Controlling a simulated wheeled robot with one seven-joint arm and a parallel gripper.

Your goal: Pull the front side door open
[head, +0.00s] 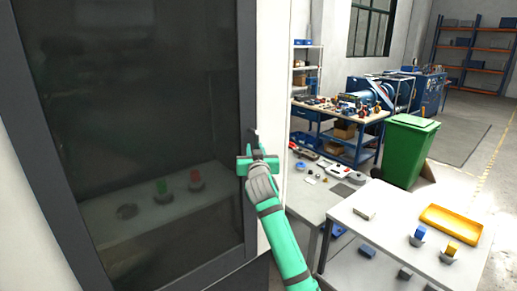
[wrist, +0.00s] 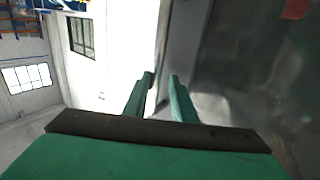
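The front side door (head: 140,120) fills the left of the head view, a dark glass pane in a dark grey frame. It looks closed against the white machine body. A dark handle piece (head: 255,135) shows at the door's right edge, mostly hidden by my gripper. My gripper (head: 250,160) is at this handle, at about the middle height of the door edge. In the wrist view, my gripper's two green fingers (wrist: 162,82) stand apart with a gap between them, beside the grey door frame (wrist: 186,45). I cannot make out the handle between them.
Through the glass, red and green parts show on a light surface. Right of my arm stand a white table (head: 385,225) with a yellow tray (head: 451,222), a green bin (head: 407,150) and a blue workbench (head: 340,118). Open floor lies at far right.

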